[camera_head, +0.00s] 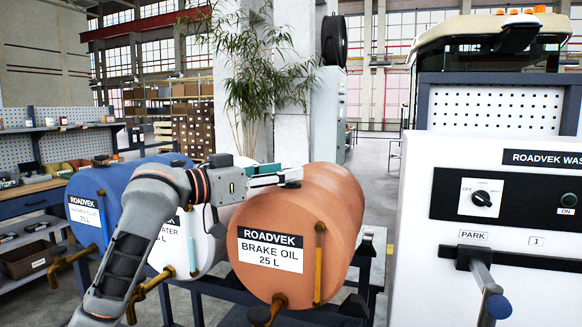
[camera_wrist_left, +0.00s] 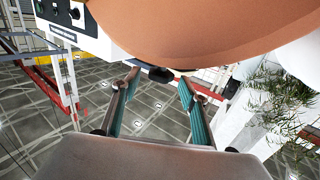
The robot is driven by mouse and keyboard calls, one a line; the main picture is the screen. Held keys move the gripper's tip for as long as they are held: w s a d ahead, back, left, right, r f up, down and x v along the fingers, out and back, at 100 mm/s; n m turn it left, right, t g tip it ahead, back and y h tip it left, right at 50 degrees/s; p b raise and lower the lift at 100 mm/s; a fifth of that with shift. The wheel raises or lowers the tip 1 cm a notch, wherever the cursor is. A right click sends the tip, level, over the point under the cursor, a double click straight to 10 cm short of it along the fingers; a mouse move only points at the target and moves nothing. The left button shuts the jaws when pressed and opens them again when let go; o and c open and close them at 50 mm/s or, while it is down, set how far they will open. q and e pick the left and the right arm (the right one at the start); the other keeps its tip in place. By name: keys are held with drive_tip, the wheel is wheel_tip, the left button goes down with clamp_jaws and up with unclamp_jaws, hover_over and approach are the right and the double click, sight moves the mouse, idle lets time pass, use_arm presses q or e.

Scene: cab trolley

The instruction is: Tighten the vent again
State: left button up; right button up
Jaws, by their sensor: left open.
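The orange-brown drum (camera_head: 325,215) labelled ROADVEK BRAKE OIL 25 L lies on its side on a dark rack. A small dark cap, apparently its vent (camera_head: 292,184), shows at the drum's top by my left fingertips. My left gripper (camera_head: 284,175) reaches in from the left, just above the drum top, with its fingers open. In the left wrist view, the dark vent (camera_wrist_left: 160,75) shows between and beyond the two open fingers (camera_wrist_left: 158,85), against the drum's edge. I cannot tell whether the fingers touch it. My right gripper is not in view.
A white drum (camera_head: 185,245) and a blue drum (camera_head: 92,205) lie to the left, with taps in front. A white panel (camera_head: 480,240) with a dial and a protruding lever (camera_head: 492,290) stands at the right. A plant and pillar stand behind.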

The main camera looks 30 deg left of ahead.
use_arm(q)
drive_tip(key=shift+x, duration=1.45)
drive_tip(key=c, duration=1.1)
drive_tip(key=shift+f+h, duration=0.1)
drive_tip(key=shift+h, duration=0.2)
drive_tip(key=shift+f+m+g+h, duration=0.1)
drive_tip(key=shift+m+g+h, duration=0.7)
drive_tip(key=shift+m+h, duration=0.5)
drive_tip(key=shift+m+g+h, duration=0.9)
drive_tip(key=shift+g+h, duration=0.1)
drive_tip(key=shift+h, duration=0.5)
